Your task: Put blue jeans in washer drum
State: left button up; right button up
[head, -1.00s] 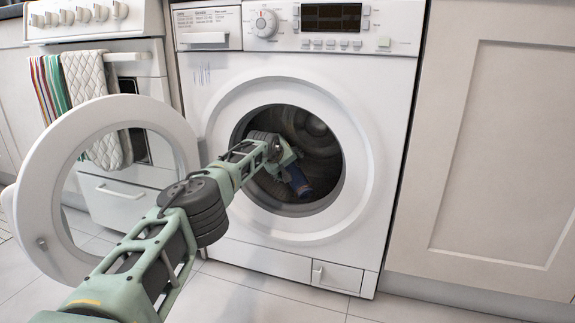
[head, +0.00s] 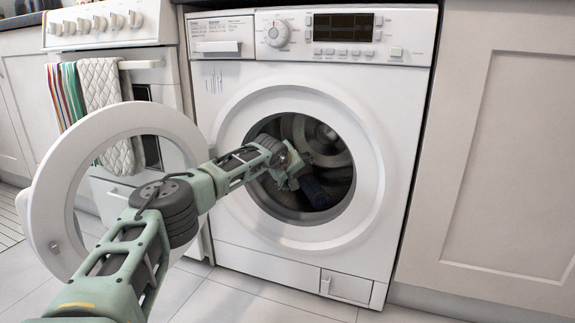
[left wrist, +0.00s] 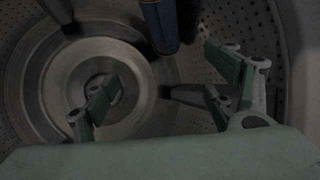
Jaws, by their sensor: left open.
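The blue jeans (head: 314,192) are a dark blue bundle in the lower part of the washer drum (head: 335,165). In the left wrist view the jeans (left wrist: 160,25) show as a dark blue piece with tan edging at the top, cut off by the frame. My left gripper (head: 292,178) is inside the drum opening, just left of the jeans. In the left wrist view its fingers (left wrist: 160,90) are spread, with nothing between them, and the jeans appear beyond them. The drum's perforated wall (left wrist: 240,25) and round back show there. My right gripper is not in view.
The round washer door (head: 48,205) stands open to the left, close beside my left arm. The washer front (head: 230,105) surrounds the opening. An oven with hanging towels (head: 100,90) is at left, a cabinet (head: 510,150) at right. The tiled floor in front looks clear.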

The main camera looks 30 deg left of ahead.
pick_arm(q)
jog(key=v, duration=0.9)
jog(key=shift+r, duration=0.15)
